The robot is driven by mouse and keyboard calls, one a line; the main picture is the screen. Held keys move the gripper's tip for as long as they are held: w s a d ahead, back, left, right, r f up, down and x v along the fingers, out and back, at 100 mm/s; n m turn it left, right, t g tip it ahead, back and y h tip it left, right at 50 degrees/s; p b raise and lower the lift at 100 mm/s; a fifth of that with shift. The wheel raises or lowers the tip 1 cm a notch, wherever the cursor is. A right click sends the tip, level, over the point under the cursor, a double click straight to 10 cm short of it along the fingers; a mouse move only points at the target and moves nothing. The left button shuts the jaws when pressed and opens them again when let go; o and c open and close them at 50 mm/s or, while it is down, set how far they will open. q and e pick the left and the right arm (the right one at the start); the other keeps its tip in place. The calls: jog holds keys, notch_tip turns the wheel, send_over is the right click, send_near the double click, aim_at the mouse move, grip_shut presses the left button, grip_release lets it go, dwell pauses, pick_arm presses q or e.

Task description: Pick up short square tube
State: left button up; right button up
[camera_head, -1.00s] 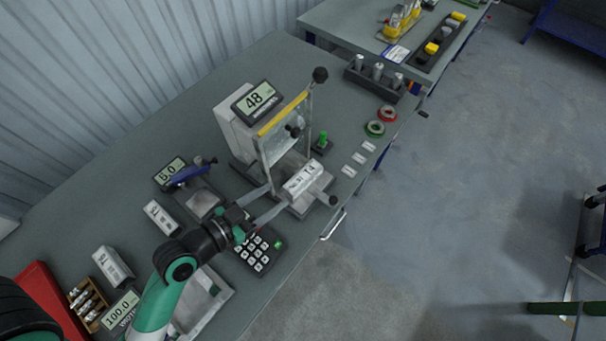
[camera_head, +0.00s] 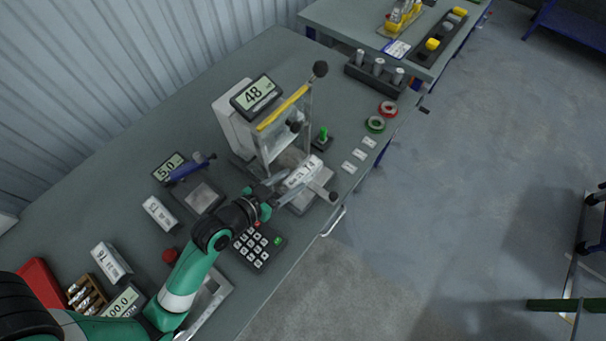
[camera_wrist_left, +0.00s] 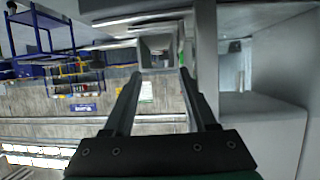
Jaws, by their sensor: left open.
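A pale, labelled square tube (camera_head: 303,173) lies in the press-like fixture on the bench. My left gripper (camera_head: 290,184) is open, with its fingers reaching to the near end of this tube. In the left wrist view a hollow square end (camera_wrist_left: 160,46) shows just beyond and between the open fingertips (camera_wrist_left: 160,73). I cannot tell whether the fingers touch it. Two other pale, labelled pieces lie on the bench, one near the scale (camera_head: 160,213) and one farther left (camera_head: 112,262). My right gripper is not in view.
The fixture (camera_head: 235,120) with its display and lever rises behind the tube. A red ring (camera_head: 388,108), a green ring (camera_head: 375,125) and white labels (camera_head: 360,154) lie to the right. Bench surface at the back is clear.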

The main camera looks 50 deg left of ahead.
aim_at(295, 179)
pick_arm(q)
jog(key=x, duration=0.2)
jog(key=shift+w+f, duration=0.1)
jog(key=shift+w, duration=0.15)
grip_shut()
jog(key=shift+r, duration=0.55)
notch_tip(295, 179, up, 3)
jog(key=shift+f+p, duration=0.15)
jog(key=shift+p, duration=0.6)
jog(key=s+d+r+p, duration=0.4)
jog(key=s+r+p, duration=0.4)
jog(key=s, duration=0.5)
jog(key=shift+s+d+r, duration=0.15)
jog(key=shift+r, duration=0.5)
